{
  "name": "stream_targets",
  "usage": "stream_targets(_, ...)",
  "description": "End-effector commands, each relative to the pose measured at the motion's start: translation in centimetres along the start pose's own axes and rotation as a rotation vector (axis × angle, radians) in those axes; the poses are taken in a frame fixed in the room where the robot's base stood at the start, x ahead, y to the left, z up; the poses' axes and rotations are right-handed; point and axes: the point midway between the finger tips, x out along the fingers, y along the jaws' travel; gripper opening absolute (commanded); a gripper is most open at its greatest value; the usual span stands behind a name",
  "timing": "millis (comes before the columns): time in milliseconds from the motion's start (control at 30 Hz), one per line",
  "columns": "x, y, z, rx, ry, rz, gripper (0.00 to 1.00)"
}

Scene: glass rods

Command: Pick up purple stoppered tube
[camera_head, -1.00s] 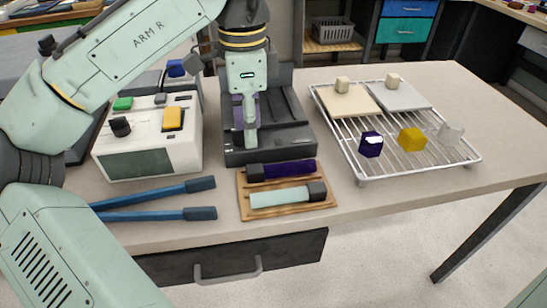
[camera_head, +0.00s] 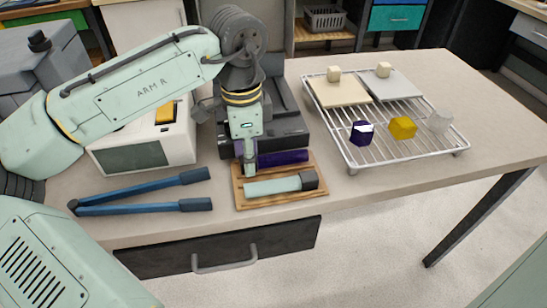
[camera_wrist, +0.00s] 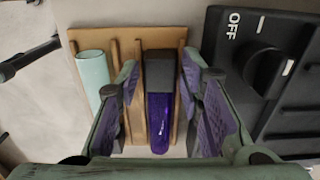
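The purple tube (camera_head: 283,158) with a dark stopper lies on its side in the far slot of a small wooden rack (camera_head: 238,194). In the wrist view the purple tube (camera_wrist: 160,118) lies between the fingers of my gripper (camera_wrist: 163,92), its dark stopper towards the top. The gripper is open, with visible gaps on both sides of the tube. In the head view my gripper (camera_head: 247,168) is down at the rack and hides the tube's stopper end.
A pale mint tube (camera_head: 272,187) with a dark stopper lies in the near slot. A dark device (camera_head: 290,140) stands close behind the rack. Blue-handled tongs (camera_head: 140,208) lie to the left. A wire rack (camera_head: 400,163) with cubes and boards stands to the right.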

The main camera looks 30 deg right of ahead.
Motion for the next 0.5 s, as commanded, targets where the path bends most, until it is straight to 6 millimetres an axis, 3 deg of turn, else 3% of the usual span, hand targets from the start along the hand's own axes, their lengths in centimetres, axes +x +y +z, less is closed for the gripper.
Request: stream_targets(500,-0.05,0.0,-0.01,0.0,0.0,0.0,0.01)
